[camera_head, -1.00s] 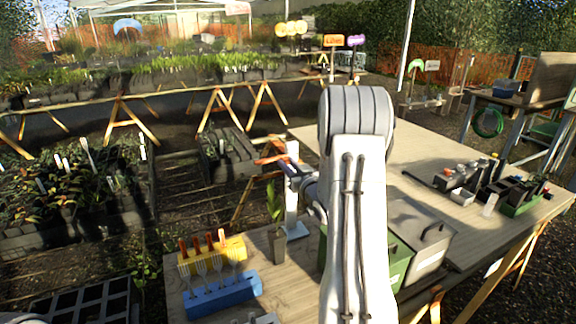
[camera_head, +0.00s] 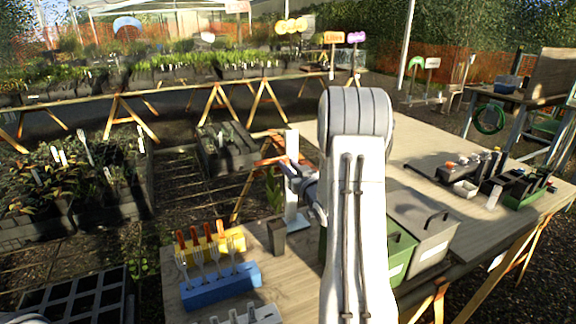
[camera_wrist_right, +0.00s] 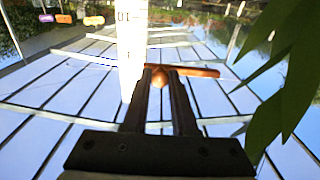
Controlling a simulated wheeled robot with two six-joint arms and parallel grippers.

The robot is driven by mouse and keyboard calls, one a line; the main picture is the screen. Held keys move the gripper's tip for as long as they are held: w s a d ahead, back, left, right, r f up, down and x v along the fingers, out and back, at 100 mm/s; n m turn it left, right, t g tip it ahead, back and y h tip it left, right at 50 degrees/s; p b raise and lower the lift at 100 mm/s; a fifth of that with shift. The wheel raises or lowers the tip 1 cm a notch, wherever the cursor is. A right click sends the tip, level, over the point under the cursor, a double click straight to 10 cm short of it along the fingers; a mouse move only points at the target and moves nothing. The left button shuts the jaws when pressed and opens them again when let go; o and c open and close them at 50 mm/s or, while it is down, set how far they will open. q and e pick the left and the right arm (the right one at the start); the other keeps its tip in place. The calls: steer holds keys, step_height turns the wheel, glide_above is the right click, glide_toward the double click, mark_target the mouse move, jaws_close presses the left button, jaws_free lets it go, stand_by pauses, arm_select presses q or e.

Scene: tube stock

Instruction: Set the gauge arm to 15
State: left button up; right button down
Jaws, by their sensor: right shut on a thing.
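The orange gauge arm (camera_wrist_right: 195,71) sticks out sideways from the post there. My right gripper (camera_wrist_right: 160,75) is shut on the gauge arm at its rounded orange part close to the post. In the head view, my right arm hides part of this area. I cannot read which value the arm points at. My left gripper is out of view.
A plant pot (camera_head: 277,236) stands left of the gauge base. A blue fork holder (camera_head: 220,288) and a yellow holder (camera_head: 233,240) are at the front left. A grey lidded box (camera_head: 420,235) is right of my arm.

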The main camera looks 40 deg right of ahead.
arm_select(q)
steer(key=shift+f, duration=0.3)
arm_select(e)
steer(key=shift+f, duration=0.4)
steer(key=c, duration=0.7)
jaws_free()
steer(key=shift+s, duration=0.1)
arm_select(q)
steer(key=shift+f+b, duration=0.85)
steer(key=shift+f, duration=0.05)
arm_select(e)
steer(key=v, duration=1)
steer(key=shift+s, duration=0.2)
